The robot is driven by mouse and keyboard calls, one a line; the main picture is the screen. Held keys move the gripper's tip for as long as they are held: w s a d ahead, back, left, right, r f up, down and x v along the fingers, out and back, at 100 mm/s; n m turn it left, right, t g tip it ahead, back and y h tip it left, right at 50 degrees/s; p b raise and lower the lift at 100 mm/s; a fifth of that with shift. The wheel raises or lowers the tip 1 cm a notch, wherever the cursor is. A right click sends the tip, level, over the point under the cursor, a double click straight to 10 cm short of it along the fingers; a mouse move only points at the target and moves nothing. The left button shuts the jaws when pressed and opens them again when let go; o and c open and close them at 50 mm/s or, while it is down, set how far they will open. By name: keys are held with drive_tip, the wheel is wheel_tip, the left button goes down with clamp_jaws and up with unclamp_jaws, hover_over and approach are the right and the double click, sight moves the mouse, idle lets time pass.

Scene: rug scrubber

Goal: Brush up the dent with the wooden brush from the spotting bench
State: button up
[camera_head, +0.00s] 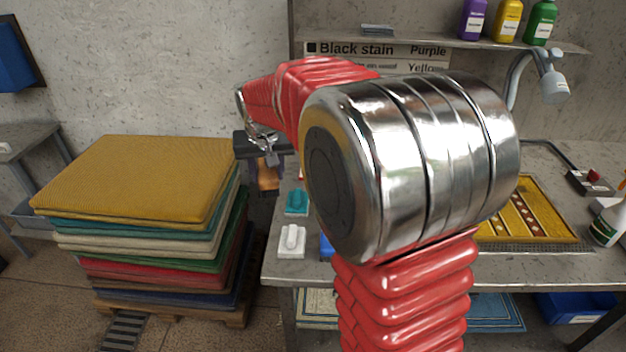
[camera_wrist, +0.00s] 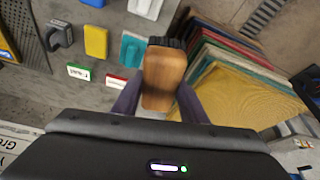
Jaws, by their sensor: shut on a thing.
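The wooden brush (camera_wrist: 165,78), a brown block with dark bristles at its far end, is between the two fingers of my gripper (camera_wrist: 160,104) in the wrist view. My gripper is shut on it. In the head view the brush (camera_head: 268,180) hangs below my gripper (camera_head: 262,160), in the gap between the rug stack and the bench. The spotting bench (camera_head: 277,265) is at right. I cannot make out the dent.
A tall rug stack (camera_head: 140,180) with a mustard rug on top stands left of the bench on a pallet. A white brush (camera_head: 291,241) and a teal one (camera_head: 297,201) lie at the bench's left edge. A spray bottle (camera_head: 608,222) stands at far right.

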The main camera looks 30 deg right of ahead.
drive_tip(key=w+a+r+n, duration=0.1)
drive_tip(key=w+a, duration=0.4)
drive_tip(key=a, duration=0.5)
drive_tip(key=shift+a+r, duration=0.3)
drive_tip(key=shift+r, duration=0.2)
